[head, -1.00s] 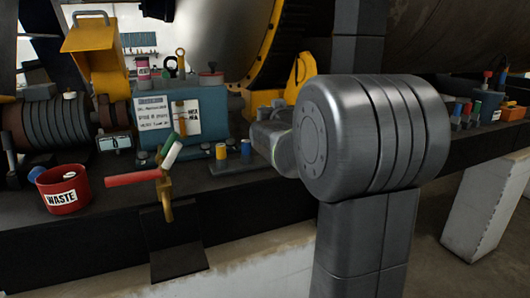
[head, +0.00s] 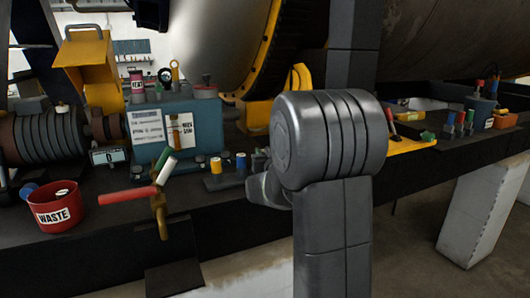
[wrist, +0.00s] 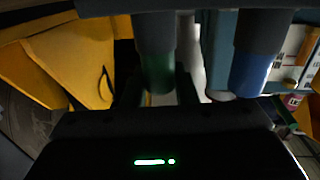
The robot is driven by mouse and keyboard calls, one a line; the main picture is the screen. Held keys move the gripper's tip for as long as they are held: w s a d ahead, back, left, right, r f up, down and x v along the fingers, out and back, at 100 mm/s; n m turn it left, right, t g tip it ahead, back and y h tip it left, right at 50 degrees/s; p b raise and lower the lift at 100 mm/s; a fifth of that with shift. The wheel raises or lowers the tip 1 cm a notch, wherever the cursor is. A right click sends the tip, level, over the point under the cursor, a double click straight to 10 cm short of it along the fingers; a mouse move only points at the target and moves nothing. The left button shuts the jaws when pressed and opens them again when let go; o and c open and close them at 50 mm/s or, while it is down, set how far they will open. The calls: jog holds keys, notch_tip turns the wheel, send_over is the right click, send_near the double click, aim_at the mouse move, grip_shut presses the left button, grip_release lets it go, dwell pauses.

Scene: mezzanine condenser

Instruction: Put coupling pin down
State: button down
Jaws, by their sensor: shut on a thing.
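A coupling pin with a green end (wrist: 158,65) shows in the wrist view between the dark fingers of my gripper (wrist: 158,92), which is shut on it. Its grey part runs up to a dark bar at the picture's top; I cannot tell whether it is seated there. A similar pin with a blue end (wrist: 250,70) stands beside it, apart from the fingers. In the head view the blue pin (head: 241,162) and a yellow one (head: 216,165) stand on a low dark holder (head: 222,182). There my own arm hides my gripper and the green pin.
A teal box (head: 198,135) with paper notes stands behind the holder. Red and white-green valve handles (head: 128,195) rise at the bench's front. A red WASTE bin (head: 56,214) is at the left, a yellow tray (head: 408,146) at the right.

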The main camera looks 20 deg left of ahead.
jog(key=c, duration=1.1)
grip_release()
jog(key=shift+c, duration=0.2)
jog(key=b+v, duration=0.3)
jog(key=v, duration=0.9)
jog(key=shift+b, duration=0.35)
jog(key=shift+w, duration=0.1)
jog(key=p+x, duration=0.3)
jog(key=x, duration=0.7)
jog(key=shift+w+a+r, duration=0.1)
jog(key=shift+w+a, duration=0.15)
jog(key=shift+a, duration=0.05)
jog(key=shift+w+a, duration=0.4)
jog(key=shift+p, duration=0.35)
